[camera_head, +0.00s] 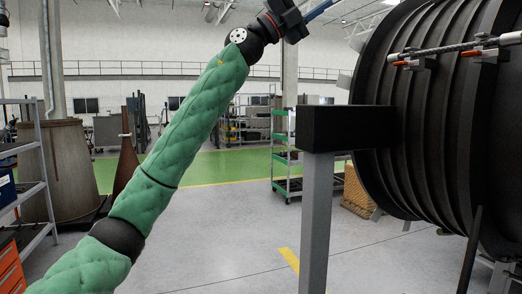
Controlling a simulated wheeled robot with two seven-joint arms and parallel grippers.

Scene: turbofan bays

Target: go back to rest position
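My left arm, in a green quilted sleeve (172,155), comes in from the lower left and reaches up to the top middle of the head view. At its end is the black body of my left gripper (287,20), raised high at the top edge. Its fingers cannot be made out, so I cannot tell whether it is open or shut. A thin blue piece (320,8) shows just right of it, cut by the edge. I cannot tell whether it is held. My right arm and gripper are not in view.
A large black ribbed engine casing (430,120) fills the right side, beside a grey post with a black top block (345,128). A shelf rack (30,170) stands at the left edge, near a brown conical drum (62,170). Grey floor (225,230) between is clear.

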